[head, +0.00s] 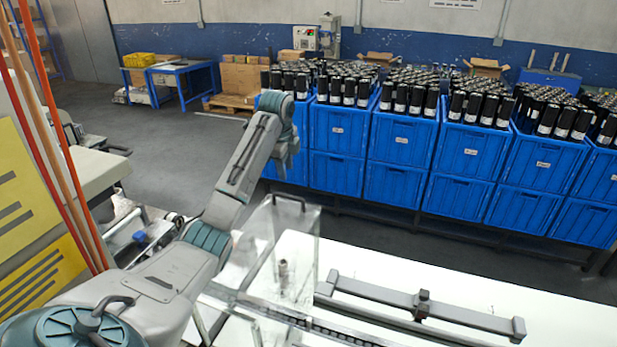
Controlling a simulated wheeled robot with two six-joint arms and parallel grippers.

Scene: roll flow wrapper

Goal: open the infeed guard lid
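The infeed guard lid (305,240) is a clear panel in the lower middle of the head view, above the white machine bed. A dark bar handle (289,199) sits at its top edge. I cannot tell the lid's exact angle. My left arm reaches up from the lower left and bends at the top. My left gripper (284,162) hangs at its end, above the handle in the picture with a gap between them. Its fingers are small and partly hidden by the wrist, so open or shut is unclear. My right gripper is not in view.
A grey rail (385,296) lies on the white machine top (470,290) to the right. Stacked blue crates (400,140) of black-and-white bottles stand in a row behind. A yellow panel (28,215) and orange and red pipes stand at the left. Floor between is clear.

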